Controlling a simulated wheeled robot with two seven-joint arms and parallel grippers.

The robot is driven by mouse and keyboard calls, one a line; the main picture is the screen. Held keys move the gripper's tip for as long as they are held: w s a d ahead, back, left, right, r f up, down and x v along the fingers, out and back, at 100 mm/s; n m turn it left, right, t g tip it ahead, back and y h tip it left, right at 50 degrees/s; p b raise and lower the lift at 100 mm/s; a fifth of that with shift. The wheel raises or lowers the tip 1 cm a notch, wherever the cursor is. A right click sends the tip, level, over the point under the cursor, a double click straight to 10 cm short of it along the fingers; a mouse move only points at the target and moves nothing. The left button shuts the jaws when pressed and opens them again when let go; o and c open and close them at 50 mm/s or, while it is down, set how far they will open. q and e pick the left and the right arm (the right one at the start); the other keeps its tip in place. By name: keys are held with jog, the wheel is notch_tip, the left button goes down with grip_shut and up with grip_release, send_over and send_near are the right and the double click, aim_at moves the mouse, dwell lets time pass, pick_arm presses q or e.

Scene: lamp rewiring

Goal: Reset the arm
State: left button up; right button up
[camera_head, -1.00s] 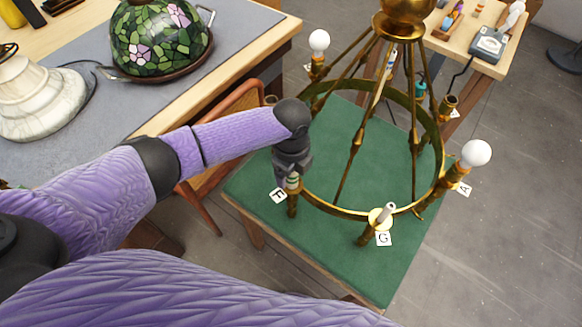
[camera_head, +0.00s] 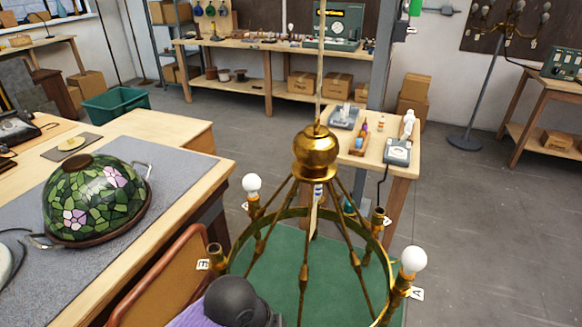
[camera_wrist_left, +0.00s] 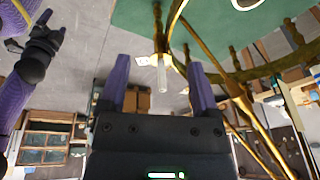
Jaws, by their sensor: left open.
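My right gripper (camera_wrist_left: 46,38) shows at upper left.
A stained-glass lampshade (camera_head: 97,200) sits on the grey mat (camera_head: 188,172) at left. A chair (camera_head: 160,278) stands between that bench and the chandelier. A small bench (camera_head: 398,172) with a meter (camera_head: 397,151) stands behind. Floor is clear at right (camera_head: 490,230).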

pick_arm(q)
jog(key=s+a+n+t+y, duration=0.2)
jog(key=s+a+n, duration=0.9)
jog(key=n, duration=0.4)
jog(key=s+f+g+b, duration=0.15)
jog(key=f+b, duration=0.25)
jog(key=f, duration=1)
jog(key=s+f+b, duration=0.3)
jog(key=f, duration=1.1)
jog(key=s+a+f+b, duration=0.2)
jog(key=s+f+b, duration=0.2)
jog(key=s+f, duration=0.8)
jog(key=shift+a+f+g+y, duration=0.2)
jog(key=shift+f+g+y, duration=0.05)
jog(key=shift+g+y, duration=0.2)
